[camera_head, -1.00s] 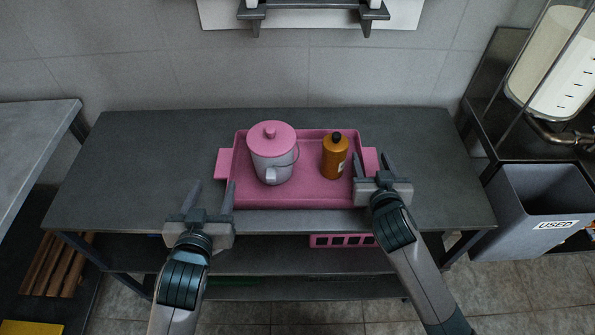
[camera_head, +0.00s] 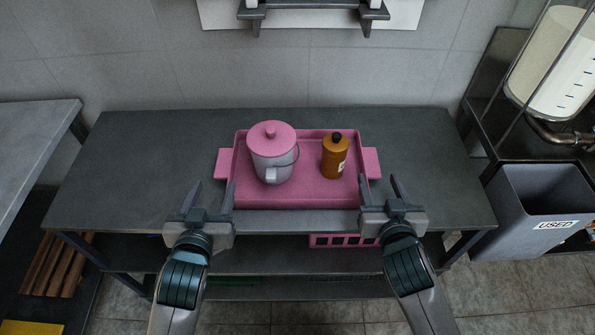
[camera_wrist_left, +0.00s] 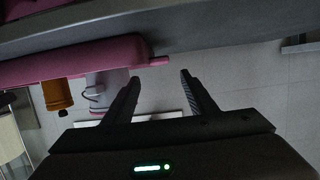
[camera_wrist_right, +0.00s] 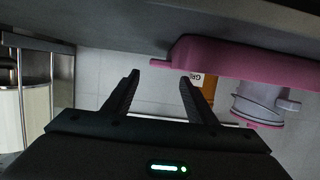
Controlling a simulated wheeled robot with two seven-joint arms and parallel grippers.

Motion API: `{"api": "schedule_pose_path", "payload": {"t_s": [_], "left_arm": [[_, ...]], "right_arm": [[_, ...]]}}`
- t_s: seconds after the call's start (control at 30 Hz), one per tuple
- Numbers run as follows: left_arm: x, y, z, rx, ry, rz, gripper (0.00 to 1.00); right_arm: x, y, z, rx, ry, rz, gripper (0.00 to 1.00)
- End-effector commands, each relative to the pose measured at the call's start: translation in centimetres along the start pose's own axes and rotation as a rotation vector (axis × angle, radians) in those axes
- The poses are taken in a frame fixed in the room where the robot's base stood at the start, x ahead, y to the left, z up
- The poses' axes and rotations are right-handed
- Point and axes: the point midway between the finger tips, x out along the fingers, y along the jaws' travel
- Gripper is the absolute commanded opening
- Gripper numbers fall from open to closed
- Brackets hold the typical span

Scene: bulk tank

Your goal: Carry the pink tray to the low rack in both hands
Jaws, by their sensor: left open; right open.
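The pink tray (camera_head: 318,196) lies on the dark table, with a handle tab at each short end. A grey pail with a pink lid (camera_head: 272,160) and an amber bottle with a black cap (camera_head: 335,160) stand upright in it. My left gripper (camera_head: 212,188) is open and empty, just in front of the left handle (camera_head: 224,163). My right gripper (camera_head: 381,184) is open and empty, just in front of the right handle (camera_head: 372,163). The wrist views show the tray's end past the open fingers, in the left wrist view (camera_wrist_left: 90,58) and the right wrist view (camera_wrist_right: 215,55).
The dark table (camera_head: 130,170) has free room on both sides of the tray. A pink slotted item (camera_head: 330,241) lies on a shelf below. A grey bin marked USED (camera_head: 540,210) stands at the right, and a light grey counter (camera_head: 30,150) at the left.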

Motion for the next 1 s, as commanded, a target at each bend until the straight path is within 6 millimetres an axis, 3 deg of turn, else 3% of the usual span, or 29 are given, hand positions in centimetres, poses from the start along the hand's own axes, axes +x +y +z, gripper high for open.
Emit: {"api": "schedule_pose_path", "payload": {"t_s": [0.1, 0.3, 1.0], "left_arm": [[0.0, 0.0, 0.0, 0.000, 0.000, 0.000, 0.52], [0.0, 0.0, 0.0, 0.000, 0.000, 0.000, 0.52], [0.0, 0.0, 0.0, 0.000, 0.000, 0.000, 0.52]], "right_arm": [[-1.5, 0.0, 0.1, 0.001, -0.001, 0.000, 0.52], [-2.6, 0.0, 0.0, 0.000, -0.001, 0.000, 0.52], [-2.6, 0.0, 0.0, 0.000, -0.001, 0.000, 0.52]]}}
